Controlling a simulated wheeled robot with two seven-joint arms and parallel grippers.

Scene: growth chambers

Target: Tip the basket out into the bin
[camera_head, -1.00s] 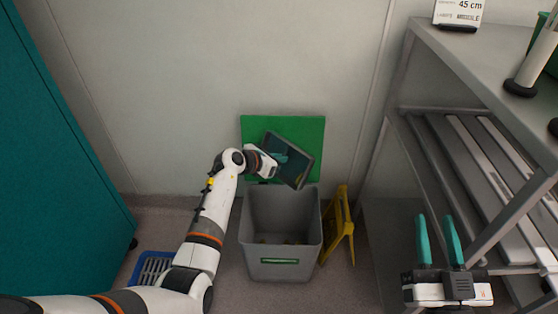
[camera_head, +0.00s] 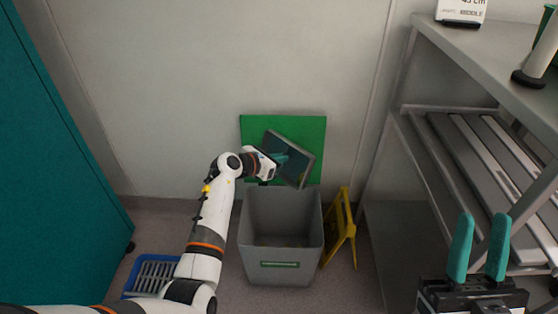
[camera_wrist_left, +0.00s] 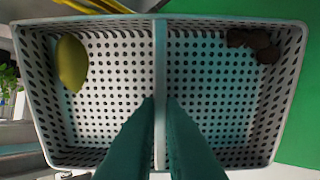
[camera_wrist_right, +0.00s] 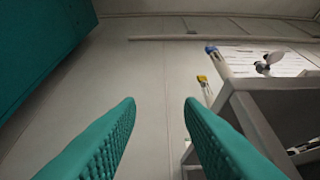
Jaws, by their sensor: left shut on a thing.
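The basket (camera_head: 300,153) is grey and hangs steeply tilted above the back of the open grey bin (camera_head: 282,274). My left gripper (camera_head: 274,160) is shut on it. In the left wrist view the perforated basket (camera_wrist_left: 115,90) has a middle divider (camera_wrist_left: 160,60), and the left fingers (camera_wrist_left: 163,110) close on that divider. A yellow-green fruit-like thing (camera_wrist_left: 72,63) lies in its left compartment and dark brown lumps (camera_wrist_left: 255,43) in the right one. The bin's floor is dim and its contents are unclear. My right gripper (camera_head: 482,225) is open and empty near the rack, with apart fingers (camera_wrist_right: 160,110) in its wrist view.
A green panel (camera_head: 255,130) is on the wall behind the basket. A yellow folding stand (camera_head: 340,230) stands right of the bin, and a blue-rimmed crate (camera_head: 152,270) lies left. A metal rack (camera_head: 440,165) fills the right, a teal cabinet (camera_head: 50,150) the left.

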